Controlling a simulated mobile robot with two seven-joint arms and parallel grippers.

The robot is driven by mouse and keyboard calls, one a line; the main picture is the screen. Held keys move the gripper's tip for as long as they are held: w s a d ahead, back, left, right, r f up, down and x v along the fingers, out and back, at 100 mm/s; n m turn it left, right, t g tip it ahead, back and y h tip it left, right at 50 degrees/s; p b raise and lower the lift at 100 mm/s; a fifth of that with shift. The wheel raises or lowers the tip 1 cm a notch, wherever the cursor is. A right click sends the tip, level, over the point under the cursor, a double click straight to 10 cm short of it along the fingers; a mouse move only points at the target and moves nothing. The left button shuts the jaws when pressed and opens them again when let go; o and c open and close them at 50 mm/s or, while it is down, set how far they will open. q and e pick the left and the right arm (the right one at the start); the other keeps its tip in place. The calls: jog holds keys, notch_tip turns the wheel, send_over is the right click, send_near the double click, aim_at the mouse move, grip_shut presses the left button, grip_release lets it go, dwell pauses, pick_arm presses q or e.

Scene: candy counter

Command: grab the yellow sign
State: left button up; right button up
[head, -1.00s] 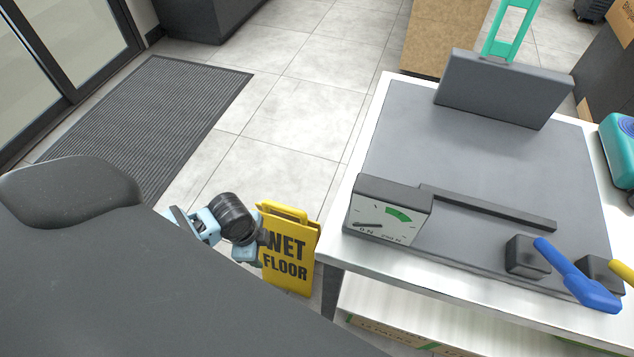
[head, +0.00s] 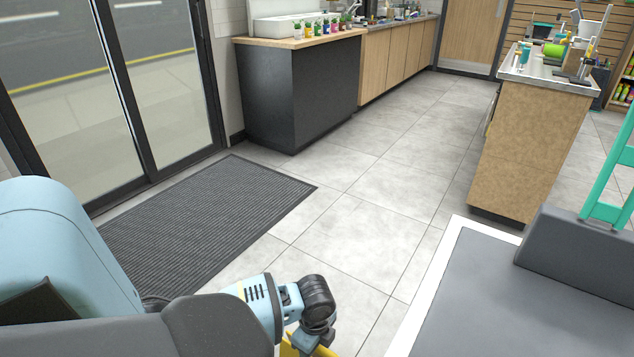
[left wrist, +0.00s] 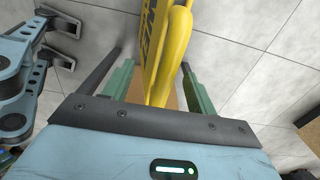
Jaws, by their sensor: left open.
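The yellow sign (left wrist: 172,55) with dark lettering shows close up in the left wrist view, its yellow rim and handle reaching between the jaws of my left gripper (left wrist: 150,66). The jaws stand apart, one on each side of the sign, with gaps visible; I cannot tell whether either touches it. In the head view only a small yellow piece of the sign (head: 290,349) shows at the bottom edge, beside my left wrist. The rest is cut off below. My right gripper cannot be made out in either view.
A grey-topped counter (head: 470,290) stands at the lower right of the head view. A dark floor mat (head: 205,215) lies by the glass doors at left. Pale tiled floor (head: 370,225) is clear between mat and counter. A wooden cabinet (head: 530,150) stands farther back.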

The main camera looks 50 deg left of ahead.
pick_arm(q)
jog(key=f, duration=0.1)
jog(key=f+b, duration=0.1)
jog(key=f, duration=0.3)
jog(key=shift+w+a+f+b, duration=0.1)
jog(key=shift+w+a+b, duration=0.1)
jog(key=shift+w+b, duration=0.15)
grip_shut()
